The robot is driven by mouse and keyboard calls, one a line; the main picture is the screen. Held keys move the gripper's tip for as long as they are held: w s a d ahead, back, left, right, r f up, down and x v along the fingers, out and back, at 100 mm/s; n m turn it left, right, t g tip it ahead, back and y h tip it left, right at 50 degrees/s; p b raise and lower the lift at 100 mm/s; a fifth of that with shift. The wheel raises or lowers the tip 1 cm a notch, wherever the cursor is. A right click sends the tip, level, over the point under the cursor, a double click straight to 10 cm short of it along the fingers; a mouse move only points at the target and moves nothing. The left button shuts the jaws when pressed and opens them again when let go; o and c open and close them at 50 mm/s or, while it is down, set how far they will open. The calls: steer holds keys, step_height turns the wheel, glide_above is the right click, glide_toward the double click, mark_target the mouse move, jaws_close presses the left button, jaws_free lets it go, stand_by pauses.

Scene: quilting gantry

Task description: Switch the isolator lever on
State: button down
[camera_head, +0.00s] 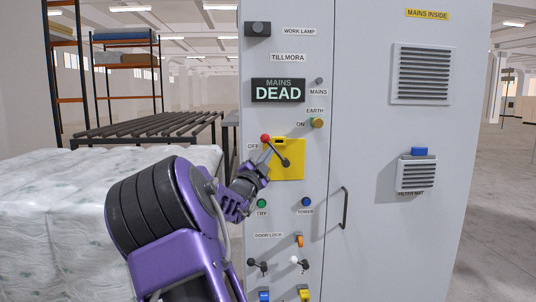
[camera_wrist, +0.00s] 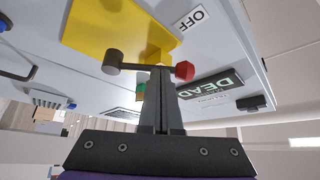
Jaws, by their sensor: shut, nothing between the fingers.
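The isolator lever (camera_head: 274,150) is a dark rod on a yellow plate (camera_head: 291,172) on the grey cabinet. Its red knob (camera_head: 265,138) points up and left, beside the OFF label (camera_head: 253,146). The ON label (camera_head: 300,124) is up and right of it. My gripper (camera_head: 264,160) is just below and left of the rod. In the wrist view my gripper (camera_wrist: 158,75) is shut and empty, its tips at the rod between the red knob (camera_wrist: 184,71) and the dark pivot (camera_wrist: 113,62). I cannot tell whether they touch.
A MAINS DEAD display (camera_head: 278,91) is above the lever. A green button (camera_head: 262,203), a blue button (camera_head: 306,201) and small door-lock levers are below. A door handle (camera_head: 344,207) sticks out at right. Wrapped bales (camera_head: 50,205) stand at left.

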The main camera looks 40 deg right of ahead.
steer(key=shift+w+d+r, duration=0.15)
steer(key=shift+d, duration=0.15)
steer(key=shift+r, duration=0.1)
steer(key=shift+r+m+g, duration=0.15)
steer(key=shift+m+g, duration=0.35)
steer(key=shift+m, duration=0.4)
